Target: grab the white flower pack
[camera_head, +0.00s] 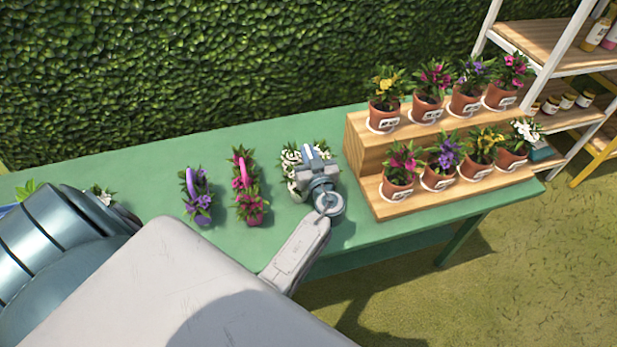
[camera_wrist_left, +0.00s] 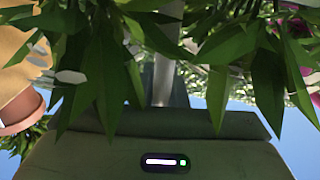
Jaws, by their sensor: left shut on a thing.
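The white flower pack (camera_head: 290,170) has white blooms and dark green leaves. It stands at the right part of the green table (camera_head: 160,205), just left of the wooden stand. My left gripper (camera_head: 313,168) is over the pack and shut on it, hiding much of its middle and right side. In the left wrist view, the pack's long green leaves (camera_wrist_left: 95,85) hang close in front of the camera, and the fingertips are hidden. I cannot tell whether the pack is clear of the table. My right gripper is not in view.
A purple flower pack (camera_head: 198,205) and a pink flower pack (camera_head: 246,195) stand to the left. The two-step wooden stand (camera_head: 440,195) with several potted flowers is close on the right. A white shelf (camera_head: 540,40) stands behind it, and a hedge (camera_head: 200,70) lines the back.

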